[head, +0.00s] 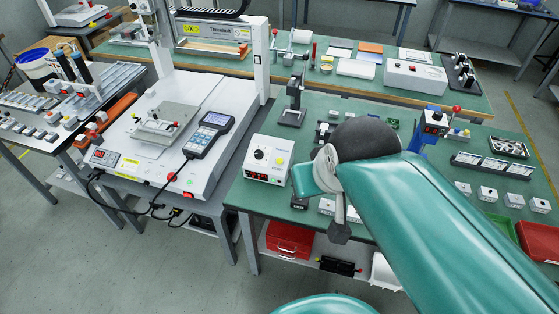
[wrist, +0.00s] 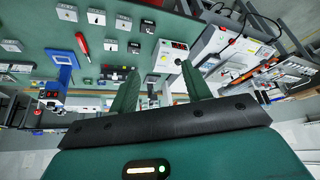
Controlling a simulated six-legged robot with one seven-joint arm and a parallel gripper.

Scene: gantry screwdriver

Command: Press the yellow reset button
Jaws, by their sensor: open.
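A white controller box (head: 268,158) with a red display and a dark knob stands at the left front of the green bench. A small yellow spot (head: 279,160) on its face may be the yellow button; it is too small to be sure. In the wrist view a white box with a red display (wrist: 170,55), seemingly the same one, appears just beyond my fingertips. My gripper (wrist: 159,68) is open and empty, its two green fingers apart, with no contact visible. In the head view my arm hides part of the bench to the right of the box.
A white gantry machine (head: 215,85) with a handheld pendant (head: 208,134) stands left of the bench. Small grey switch boxes (head: 488,193) and a blue stand (head: 432,125) are on the bench's right. A red toolbox (head: 289,240) sits on the shelf below.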

